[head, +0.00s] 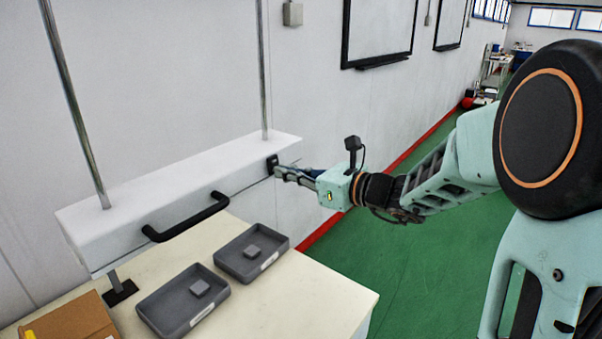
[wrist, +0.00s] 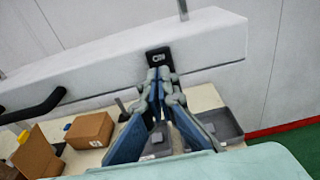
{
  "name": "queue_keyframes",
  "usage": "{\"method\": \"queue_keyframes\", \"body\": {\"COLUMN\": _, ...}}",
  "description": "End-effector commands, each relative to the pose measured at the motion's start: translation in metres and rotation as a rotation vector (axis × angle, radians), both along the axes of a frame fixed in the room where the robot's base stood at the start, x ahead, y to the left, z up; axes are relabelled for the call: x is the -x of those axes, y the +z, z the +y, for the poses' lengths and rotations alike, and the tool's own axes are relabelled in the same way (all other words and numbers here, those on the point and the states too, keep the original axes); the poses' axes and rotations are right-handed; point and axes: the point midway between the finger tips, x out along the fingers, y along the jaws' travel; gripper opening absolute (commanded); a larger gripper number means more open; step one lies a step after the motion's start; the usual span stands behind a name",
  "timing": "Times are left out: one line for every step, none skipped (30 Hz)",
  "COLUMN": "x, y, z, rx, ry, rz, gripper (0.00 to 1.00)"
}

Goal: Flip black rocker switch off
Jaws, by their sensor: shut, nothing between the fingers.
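The black rocker switch (head: 272,163) sits on the end of the front face of a long white housing (head: 170,187). In the wrist view the switch (wrist: 159,57) is a small black plate with a pale mark on it, straight ahead of the fingertips. My gripper (head: 277,171) is shut and empty, its fingertips at or just in front of the switch; I cannot tell whether they touch. In the wrist view my gripper (wrist: 159,73) covers the area just below the switch. Which way the rocker is tilted is too small to tell.
A black handle (head: 186,219) sticks out from the housing's front. Below, the pale table (head: 310,300) holds two grey trays (head: 165,325) (head: 283,241), each with a small grey block. A cardboard box (head: 70,322) stands at the front left. Two metal rods rise from the housing.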

Motion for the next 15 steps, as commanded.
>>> {"method": "queue_keyframes", "body": {"x": -0.0016, "y": -0.0004, "z": 0.0027, "rx": 0.001, "ry": 0.001, "rz": 0.001, "gripper": 0.0}}
{"method": "queue_keyframes", "body": {"x": -0.0024, "y": -0.0008, "z": 0.0036, "rx": 0.001, "ry": 0.001, "rz": 0.001, "gripper": 0.0}}
{"method": "queue_keyframes", "body": {"x": -0.0031, "y": -0.0012, "z": 0.0043, "rx": 0.001, "ry": 0.0, "rz": 0.001, "gripper": 0.0}}
{"method": "queue_keyframes", "body": {"x": -0.0035, "y": -0.0014, "z": 0.0046, "rx": 0.001, "ry": 0.0, "rz": 0.001, "gripper": 0.0}}
{"method": "queue_keyframes", "body": {"x": -0.0037, "y": -0.0014, "z": 0.0047, "rx": 0.001, "ry": 0.0, "rz": 0.001, "gripper": 0.0}}
{"method": "queue_keyframes", "body": {"x": -0.0037, "y": -0.0016, "z": 0.0048, "rx": 0.001, "ry": 0.0, "rz": 0.001, "gripper": 0.0}}
{"method": "queue_keyframes", "body": {"x": -0.0038, "y": -0.0016, "z": 0.0047, "rx": 0.001, "ry": -0.001, "rz": 0.001, "gripper": 0.0}}
{"method": "queue_keyframes", "body": {"x": -0.0037, "y": -0.0015, "z": 0.0046, "rx": 0.001, "ry": -0.001, "rz": 0.001, "gripper": 0.0}}
{"method": "queue_keyframes", "body": {"x": -0.0037, "y": -0.0015, "z": 0.0045, "rx": 0.001, "ry": -0.001, "rz": 0.001, "gripper": 0.0}}
{"method": "queue_keyframes", "body": {"x": -0.0037, "y": -0.0014, "z": 0.0046, "rx": 0.001, "ry": -0.001, "rz": 0.001, "gripper": 0.0}}
{"method": "queue_keyframes", "body": {"x": -0.0037, "y": -0.0014, "z": 0.0046, "rx": 0.001, "ry": -0.001, "rz": 0.001, "gripper": 0.0}}
{"method": "queue_keyframes", "body": {"x": -0.0036, "y": -0.0014, "z": 0.0045, "rx": 0.001, "ry": -0.001, "rz": 0.001, "gripper": 0.0}}
{"method": "queue_keyframes", "body": {"x": -0.0036, "y": -0.0016, "z": 0.0045, "rx": 0.0, "ry": -0.001, "rz": 0.0, "gripper": 0.0}}
{"method": "queue_keyframes", "body": {"x": -0.0037, "y": -0.002, "z": 0.0046, "rx": -0.001, "ry": -0.001, "rz": -0.001, "gripper": 0.0}}
{"method": "queue_keyframes", "body": {"x": -0.0038, "y": -0.0031, "z": 0.0048, "rx": -0.003, "ry": -0.001, "rz": -0.003, "gripper": 0.0}}
